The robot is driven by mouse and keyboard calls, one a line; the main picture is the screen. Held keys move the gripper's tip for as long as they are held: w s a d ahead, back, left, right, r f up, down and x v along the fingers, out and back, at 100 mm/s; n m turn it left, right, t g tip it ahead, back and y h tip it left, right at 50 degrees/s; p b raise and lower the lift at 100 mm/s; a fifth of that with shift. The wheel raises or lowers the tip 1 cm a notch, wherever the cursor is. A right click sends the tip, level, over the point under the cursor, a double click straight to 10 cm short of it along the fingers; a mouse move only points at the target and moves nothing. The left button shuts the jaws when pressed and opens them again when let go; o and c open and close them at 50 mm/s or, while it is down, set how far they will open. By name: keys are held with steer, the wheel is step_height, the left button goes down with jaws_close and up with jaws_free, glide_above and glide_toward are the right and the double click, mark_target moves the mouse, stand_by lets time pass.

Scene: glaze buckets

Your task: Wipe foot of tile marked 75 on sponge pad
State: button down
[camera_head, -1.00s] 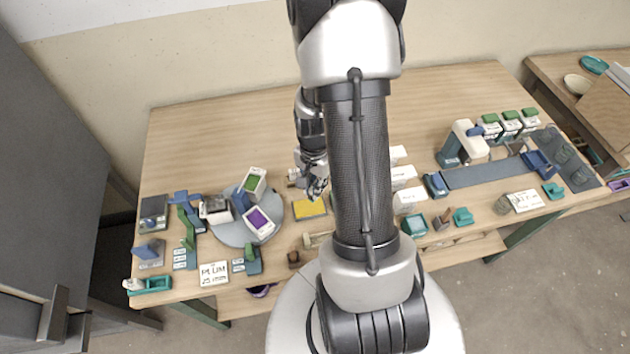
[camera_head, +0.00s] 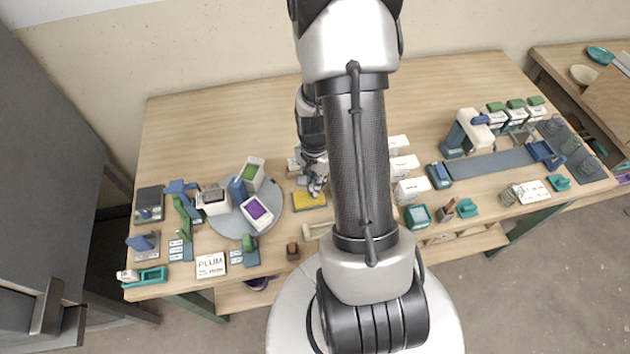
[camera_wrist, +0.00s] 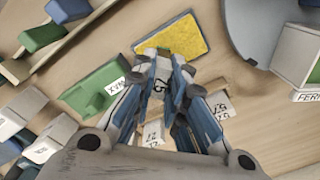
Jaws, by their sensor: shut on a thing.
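My gripper (camera_wrist: 165,105) is shut on a white tile marked 75 (camera_wrist: 160,70), which shows between its fingertips in the wrist view. The yellow sponge pad (camera_wrist: 175,37) lies in a grey tray just beyond the tile. In the wrist view the tile's end overlaps the tray's near edge; I cannot tell whether it touches the pad. In the head view the sponge pad (camera_head: 309,201) lies on the table with my gripper (camera_head: 313,186) over its far edge. The tile is too small to make out there.
A grey turntable (camera_head: 232,224) with bucket-like boxes stands left of the pad. A green block (camera_wrist: 95,88) and white labelled blocks (camera_wrist: 153,133) lie near my gripper. White boxes (camera_head: 410,190) stand to the right. The table's back left is clear.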

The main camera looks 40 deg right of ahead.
steer(key=shift+f+b, duration=0.55)
steer(key=shift+f, duration=0.1)
stand_by(1.2)
steer(key=shift+a, duration=0.1)
steer(key=shift+w+a, duration=0.45)
steer(key=shift+a, duration=0.3)
steer(key=shift+a, duration=0.1)
steer(key=shift+w+a+r, duration=0.1)
steer(key=shift+w+a, duration=0.35)
steer(key=shift+a, duration=0.15)
steer(key=shift+d, duration=0.1)
steer(key=shift+s+d, duration=0.5)
steer(key=shift+d, duration=0.25)
steer(key=shift+s+d, duration=0.45)
steer(key=shift+d, duration=0.2)
